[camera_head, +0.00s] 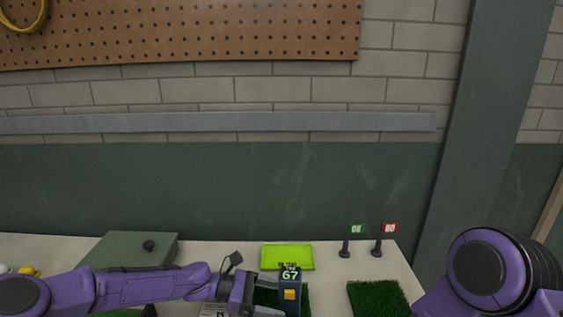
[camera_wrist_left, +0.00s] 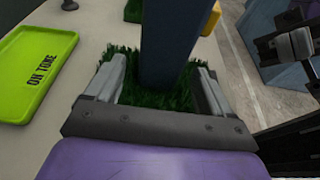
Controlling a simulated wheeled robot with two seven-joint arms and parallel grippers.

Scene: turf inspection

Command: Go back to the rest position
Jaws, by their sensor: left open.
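My left gripper (camera_wrist_left: 160,85) is open, its two fingers on either side of a dark blue upright meter (camera_wrist_left: 168,45), with a gap on both sides. In the head view the meter (camera_head: 290,290) shows a 67 on its top and an orange-yellow patch, and it stands at a green turf patch (camera_head: 305,298). My left arm reaches in low from the left, and the left gripper (camera_head: 268,298) is at the meter's left side. My right arm shows only as a purple joint at the lower right. Its gripper is outside the head view; dark parts at the wrist view's right are unclear.
A lime green tray (camera_head: 287,257) lies behind the meter. A second turf patch (camera_head: 378,298) is to the right. A green flag (camera_head: 356,230) and a red flag (camera_head: 389,229) stand behind it. A grey-green box (camera_head: 130,250) is at the left. The wall closes off the back.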

